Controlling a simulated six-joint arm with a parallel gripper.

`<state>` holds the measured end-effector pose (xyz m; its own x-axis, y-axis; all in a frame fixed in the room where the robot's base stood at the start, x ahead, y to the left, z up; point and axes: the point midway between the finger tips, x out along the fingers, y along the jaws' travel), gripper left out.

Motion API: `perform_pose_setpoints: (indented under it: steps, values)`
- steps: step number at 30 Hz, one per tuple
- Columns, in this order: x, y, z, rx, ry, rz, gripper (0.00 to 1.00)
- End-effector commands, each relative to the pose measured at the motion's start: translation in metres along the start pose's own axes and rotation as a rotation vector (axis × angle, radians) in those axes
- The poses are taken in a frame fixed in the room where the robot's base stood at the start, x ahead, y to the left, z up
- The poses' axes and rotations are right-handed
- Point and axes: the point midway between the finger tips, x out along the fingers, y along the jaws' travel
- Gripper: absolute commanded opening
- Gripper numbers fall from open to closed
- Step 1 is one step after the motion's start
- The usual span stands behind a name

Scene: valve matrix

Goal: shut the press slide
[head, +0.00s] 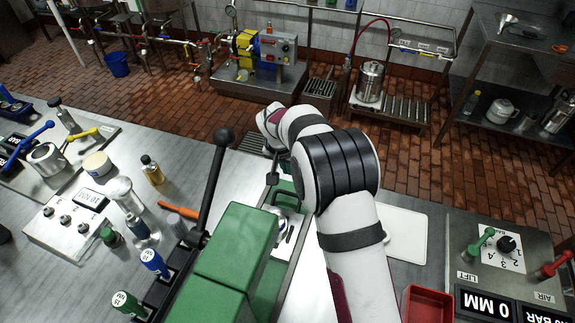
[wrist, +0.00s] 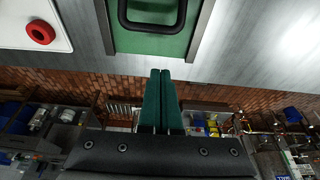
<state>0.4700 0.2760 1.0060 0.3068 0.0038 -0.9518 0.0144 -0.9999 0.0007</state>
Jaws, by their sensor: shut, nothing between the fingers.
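The press has a green body (head: 232,250) with a long black lever (head: 215,180), in the lower middle of the head view. The green press slide (head: 287,187) lies between metal rails beyond the body, partly hidden by my arm. A gap with bright metal in it shows between slide and body. In the wrist view the slide (wrist: 190,42) carries a black loop handle (wrist: 152,27) at the top. My gripper (wrist: 162,72) has its green fingers shut and empty, with tips just below the handle in the picture. Contact with the slide cannot be told. My arm mostly hides the gripper in the head view.
Loose on the bench left of the press are an orange-handled tool (head: 178,211) and an amber bottle (head: 152,171). Right of my arm are a white board (head: 406,235), a red tray (head: 427,305) and a valve panel (head: 500,250). The brick floor (head: 420,170) lies beyond the bench edge.

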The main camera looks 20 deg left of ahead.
Motion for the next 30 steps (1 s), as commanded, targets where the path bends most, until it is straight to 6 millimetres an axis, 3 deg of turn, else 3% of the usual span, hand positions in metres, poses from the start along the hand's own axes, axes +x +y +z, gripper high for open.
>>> perform_pose_setpoints:
  steps: [6, 13, 26, 30]
  values:
    - [0.048, 0.001, 0.0, 0.0, -0.001, 0.001, 0.0]
    - [0.03, 0.0, 0.029, -0.002, 0.002, -0.001, 0.0]
    - [0.026, 0.0, 0.035, 0.0, 0.001, -0.001, 0.0]
    - [0.02, -0.001, 0.053, -0.003, 0.001, 0.001, 0.0]
